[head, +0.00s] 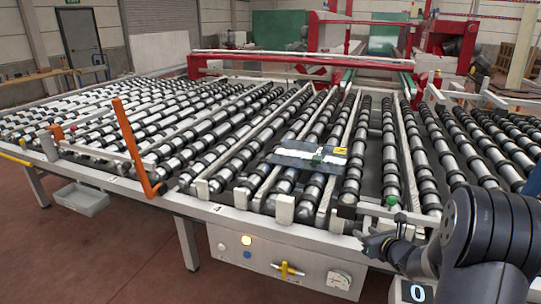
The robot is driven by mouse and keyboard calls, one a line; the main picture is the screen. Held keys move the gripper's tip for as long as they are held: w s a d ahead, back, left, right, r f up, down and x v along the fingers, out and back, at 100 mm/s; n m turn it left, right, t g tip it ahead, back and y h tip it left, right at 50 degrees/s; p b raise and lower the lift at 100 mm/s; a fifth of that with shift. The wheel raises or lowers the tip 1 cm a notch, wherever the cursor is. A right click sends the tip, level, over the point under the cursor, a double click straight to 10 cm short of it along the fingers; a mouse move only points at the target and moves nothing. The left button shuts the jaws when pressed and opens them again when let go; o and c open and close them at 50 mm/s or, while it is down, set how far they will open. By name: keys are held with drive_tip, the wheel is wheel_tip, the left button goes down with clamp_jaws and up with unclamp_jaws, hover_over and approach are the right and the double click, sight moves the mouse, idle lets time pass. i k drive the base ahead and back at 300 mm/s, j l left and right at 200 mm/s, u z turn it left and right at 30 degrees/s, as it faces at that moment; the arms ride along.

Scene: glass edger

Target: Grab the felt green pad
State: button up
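No felt green pad stands out clearly in the head view. A small green round piece (392,201) sits at the front edge of the roller table (130,186), above my gripper; I cannot tell if it is felt. A flat bluish-grey plate (290,158) with pale patches and a yellow label lies across the rollers near the middle. My gripper (372,243) is in front of the table's front rail at the lower right. Its fingers are small and dark here, and I cannot tell whether they are open or hold anything.
An orange bent bar (132,150) rises from the front left edge. A control panel (285,262) with a yellow handle hangs under the front rail. Red machine frames (300,62) stand behind. Floor in front is clear.

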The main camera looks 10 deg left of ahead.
sight(316, 160)
drive_tip(key=i+j+u, duration=0.25)
drive_tip(key=u, duration=0.25)
drive_tip(key=i+j+u, duration=0.15)
drive_tip(key=i+u, duration=0.55)
drive_tip(key=u, duration=0.25)
drive_tip(key=i+j+u, duration=0.1)
drive_tip(key=i, duration=0.5)
drive_tip(key=i+j+z, duration=0.1)
drive_tip(key=z, duration=0.4)
drive_tip(key=i+j+z, duration=0.15)
drive_tip(key=z, duration=0.35)
drive_tip(key=i+z, duration=0.1)
drive_tip(key=z, duration=0.3)
drive_tip(key=i+j+z, duration=0.1)
drive_tip(key=z, duration=0.3)
drive_tip(key=i+j+z, duration=0.1)
drive_tip(key=z, duration=0.3)
drive_tip(key=i+j+z, duration=0.1)
drive_tip(key=z, duration=0.25)
drive_tip(key=k+j, duration=0.05)
drive_tip(key=j, duration=0.05)
